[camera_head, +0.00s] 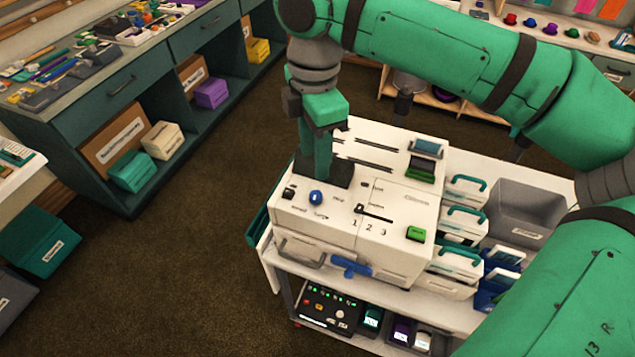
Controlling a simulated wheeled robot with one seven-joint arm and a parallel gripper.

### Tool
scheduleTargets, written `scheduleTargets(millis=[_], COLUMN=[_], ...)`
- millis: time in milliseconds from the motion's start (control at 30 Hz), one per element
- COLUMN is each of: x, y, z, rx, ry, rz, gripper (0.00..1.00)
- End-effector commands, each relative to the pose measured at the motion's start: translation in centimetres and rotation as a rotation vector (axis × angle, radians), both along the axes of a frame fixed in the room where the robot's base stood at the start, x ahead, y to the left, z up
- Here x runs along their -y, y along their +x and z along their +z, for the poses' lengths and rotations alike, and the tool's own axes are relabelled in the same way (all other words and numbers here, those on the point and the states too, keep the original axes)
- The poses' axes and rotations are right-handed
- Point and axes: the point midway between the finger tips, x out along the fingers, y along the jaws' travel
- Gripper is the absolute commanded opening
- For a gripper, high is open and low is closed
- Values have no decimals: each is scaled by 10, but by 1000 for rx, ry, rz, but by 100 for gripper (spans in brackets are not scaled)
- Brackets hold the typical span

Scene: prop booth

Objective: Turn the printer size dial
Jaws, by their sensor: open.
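The white printer (330,223) stands on a cart in the lower middle. Its sloped front panel carries a blue round knob (316,197) and a black knob (289,193) to its left. A slot with a small slider (360,208) sits right of them above the numbers 1 2 3. The labels are too small to read, so I cannot be sure which control is the size dial. My gripper (322,172) points down over the printer's top, just behind the blue knob. It is open and appears empty; its fingertips are dark and partly merge with the printer behind.
A green button (415,234) and a blue handle (350,266) are on the printer's front. White boxes with teal handles (463,222) and a grey bin (527,208) stand to the right. Dark cabinets (130,95) line the left. Brown floor (190,240) between is clear.

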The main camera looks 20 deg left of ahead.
Motion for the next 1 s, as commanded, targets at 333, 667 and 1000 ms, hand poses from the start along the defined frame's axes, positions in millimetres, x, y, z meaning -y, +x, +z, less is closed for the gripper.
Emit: scheduleTargets(millis=[333,667,1000], x=[3,2,1], y=[0,0,0], z=[-44,-94,-107], rx=[-1,1,1], ry=[-8,-5,-3], rz=[-2,-2,-1], gripper=[42,42,42])
